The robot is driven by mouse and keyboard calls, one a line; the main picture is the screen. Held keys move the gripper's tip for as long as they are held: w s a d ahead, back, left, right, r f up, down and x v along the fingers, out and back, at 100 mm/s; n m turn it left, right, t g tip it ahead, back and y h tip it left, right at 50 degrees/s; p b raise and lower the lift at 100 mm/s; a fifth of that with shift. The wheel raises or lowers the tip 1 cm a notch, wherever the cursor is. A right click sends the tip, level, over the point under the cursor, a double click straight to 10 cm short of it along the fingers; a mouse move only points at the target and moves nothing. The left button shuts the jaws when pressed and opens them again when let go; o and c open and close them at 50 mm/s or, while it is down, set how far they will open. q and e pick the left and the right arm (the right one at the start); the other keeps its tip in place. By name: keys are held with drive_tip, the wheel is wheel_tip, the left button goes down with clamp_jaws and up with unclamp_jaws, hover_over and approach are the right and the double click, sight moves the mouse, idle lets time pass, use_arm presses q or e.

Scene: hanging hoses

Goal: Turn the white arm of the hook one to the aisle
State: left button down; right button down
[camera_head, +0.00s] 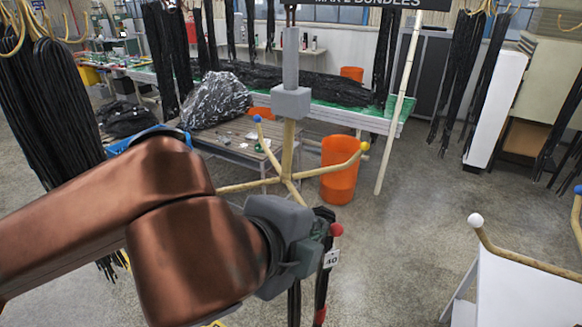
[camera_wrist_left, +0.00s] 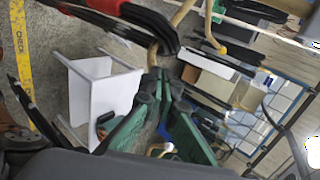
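A hook (camera_head: 289,150) hangs from a grey post in the middle of the head view, with pale wooden arms. One arm has a blue tip (camera_head: 257,118), one a yellow tip (camera_head: 365,146) and one a red tip (camera_head: 336,229). Another arm (camera_head: 245,186) runs left behind my left arm; its tip is hidden. My left gripper (camera_head: 312,252) is at the red-tipped arm, beside a black hose bundle (camera_head: 322,285) tagged 40. In the left wrist view, its green fingertips (camera_wrist_left: 162,76) are close together at a pale rod (camera_wrist_left: 153,55); whether they grip it is unclear. My right gripper is out of view.
A second hook with a white tip (camera_head: 475,219) is at the right above a white stand (camera_head: 520,290). An orange bin (camera_head: 340,170) and a table (camera_head: 330,114) with black hoses are behind. Black hoses (camera_head: 48,110) hang at left. Floor at centre right is clear.

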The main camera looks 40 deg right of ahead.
use_arm(q)
drive_tip(key=shift+s+d+f+b, duration=0.1)
drive_tip(key=shift+s+d+b, duration=0.15)
drive_tip(key=shift+d, duration=0.45)
drive_tip(key=shift+s+d+r+b, duration=0.1)
drive_tip(key=shift+s+d+b, duration=0.2)
drive_tip(key=shift+d, duration=0.4)
drive_tip(key=shift+s+d+f+b, duration=0.1)
drive_tip(key=shift+s+d+b, duration=0.15)
drive_tip(key=shift+d, duration=0.45)
drive_tip(key=shift+w+a+r+p, duration=0.2)
drive_tip(key=shift+r+p, duration=0.1)
drive_tip(key=shift+r, duration=1.25)
drive_tip(key=shift+w+a+r+p, duration=0.25)
drive_tip(key=shift+r+p, duration=0.1)
drive_tip(key=shift+r, duration=1.15)
drive_tip(key=shift+w+a+r+p, duration=0.2)
drive_tip(key=shift+r+p, duration=0.1)
drive_tip(key=shift+r, duration=1.25)
drive_tip(key=s+a+b, duration=0.4)
drive_tip(key=a+b, duration=0.2)
drive_tip(key=a, duration=0.5)
drive_tip(key=shift+s, duration=0.3)
